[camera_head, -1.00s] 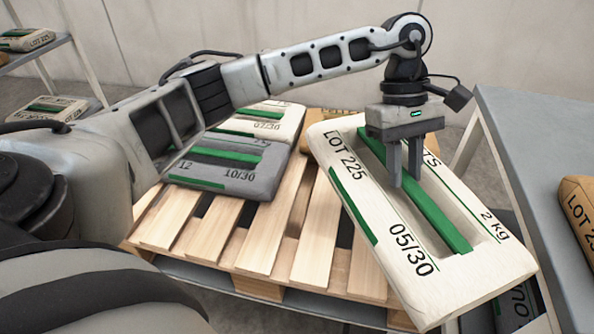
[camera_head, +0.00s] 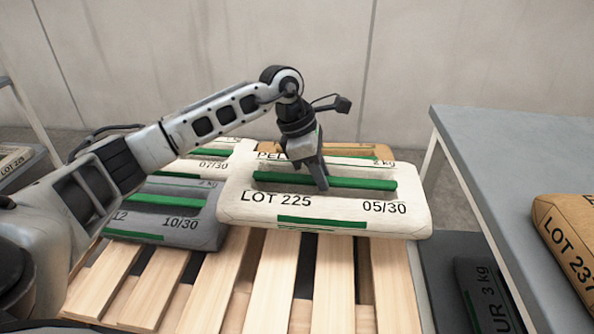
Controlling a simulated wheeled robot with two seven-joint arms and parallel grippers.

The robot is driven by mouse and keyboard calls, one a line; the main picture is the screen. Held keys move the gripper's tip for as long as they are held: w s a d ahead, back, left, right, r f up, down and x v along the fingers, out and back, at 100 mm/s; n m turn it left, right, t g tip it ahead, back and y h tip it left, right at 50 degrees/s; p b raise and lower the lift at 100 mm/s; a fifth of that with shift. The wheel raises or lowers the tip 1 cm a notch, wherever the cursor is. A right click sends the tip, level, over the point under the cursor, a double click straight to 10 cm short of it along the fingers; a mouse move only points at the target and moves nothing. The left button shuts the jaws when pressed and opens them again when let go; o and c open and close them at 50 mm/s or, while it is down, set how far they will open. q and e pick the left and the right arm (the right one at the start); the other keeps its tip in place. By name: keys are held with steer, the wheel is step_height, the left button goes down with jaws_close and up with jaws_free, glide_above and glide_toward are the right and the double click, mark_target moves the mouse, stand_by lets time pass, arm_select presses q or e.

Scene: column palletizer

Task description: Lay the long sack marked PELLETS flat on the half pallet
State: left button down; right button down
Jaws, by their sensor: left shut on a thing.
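The long white sack (camera_head: 335,203) has a green bar handle along its top and reads LOT 225, 05/30 and 2 kg. The letters PEL show at its far edge; my gripper hides the rest. My left gripper (camera_head: 316,182) is shut on the green handle near its middle. The sack is roughly level, with its long side across the wooden half pallet (camera_head: 276,270), over the far right part. I cannot tell whether it touches the slats. My right gripper is out of view.
A grey sack (camera_head: 165,222) marked 10/30 lies on the pallet's left, with a white sack (camera_head: 222,150) behind it. A tan sack (camera_head: 372,151) shows behind the held one. A grey table (camera_head: 510,150) with a tan sack (camera_head: 572,230) stands right. The near slats are bare.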

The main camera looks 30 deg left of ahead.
arm_select(q)
steer(key=shift+w+f+b, duration=0.1)
steer(key=shift+f+b, duration=0.5)
steer(key=shift+f, duration=1.4)
step_height(320, 180, down, 4)
steer(key=shift+r+b, duration=0.1)
steer(key=shift+b, duration=0.5)
steer(key=shift+f, duration=0.5)
steer(key=shift+d, duration=0.1)
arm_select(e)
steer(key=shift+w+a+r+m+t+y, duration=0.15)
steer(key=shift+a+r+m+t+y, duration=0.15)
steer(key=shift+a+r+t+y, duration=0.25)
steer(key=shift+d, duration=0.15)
arm_select(q)
steer(key=c, duration=1.6)
jaws_free()
steer(key=shift+f, duration=0.4)
steer(key=o, duration=0.4)
steer(key=shift+r, duration=0.1)
